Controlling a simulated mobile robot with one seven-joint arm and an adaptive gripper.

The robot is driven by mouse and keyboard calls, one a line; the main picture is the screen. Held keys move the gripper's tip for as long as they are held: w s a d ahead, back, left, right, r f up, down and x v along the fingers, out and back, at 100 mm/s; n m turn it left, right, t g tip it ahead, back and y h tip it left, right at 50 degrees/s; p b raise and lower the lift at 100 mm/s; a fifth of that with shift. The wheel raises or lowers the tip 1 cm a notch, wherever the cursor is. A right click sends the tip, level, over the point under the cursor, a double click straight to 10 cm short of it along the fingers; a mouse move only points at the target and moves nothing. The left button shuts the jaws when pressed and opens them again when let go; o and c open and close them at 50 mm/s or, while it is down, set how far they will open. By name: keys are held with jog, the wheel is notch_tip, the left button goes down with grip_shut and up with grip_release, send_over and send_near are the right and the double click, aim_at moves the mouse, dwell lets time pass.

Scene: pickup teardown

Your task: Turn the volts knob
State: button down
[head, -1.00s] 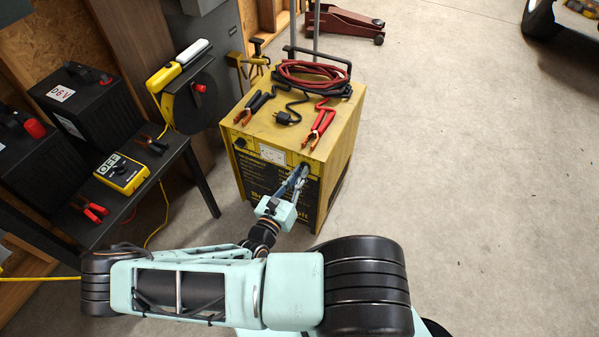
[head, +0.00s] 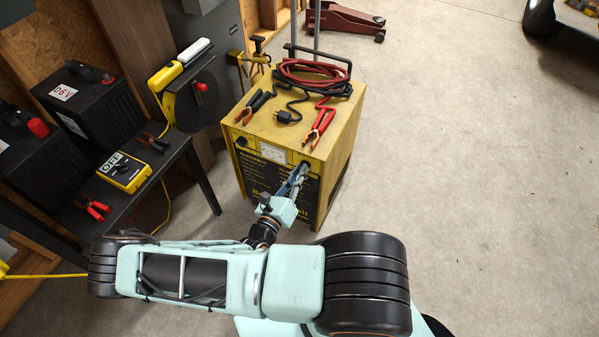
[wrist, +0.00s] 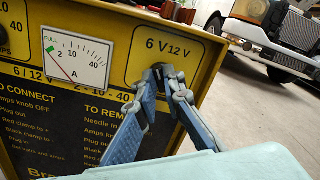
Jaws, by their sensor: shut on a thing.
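The yellow battery charger (head: 343,150) stands on the floor, its dark front panel facing me. The volts knob (wrist: 158,70) is a small dark knob under the "6 V 12 V" label at the panel's upper right. My gripper (wrist: 166,72) is shut on it, with a blue finger on each side. The fingers hide much of the knob, and I cannot read its pointer. In the head view my gripper (head: 304,167) reaches the panel's upper right corner.
The amps knob (head: 241,141) and meter (wrist: 77,56) sit left of the volts knob. Red clamps (head: 318,124), dark clamps (head: 256,104) and coiled cables (head: 310,72) lie on top.

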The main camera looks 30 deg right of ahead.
jog(key=c, duration=2)
grip_release()
jog(key=shift+c, duration=0.2)
notch_tip(320, 180, up, 10)
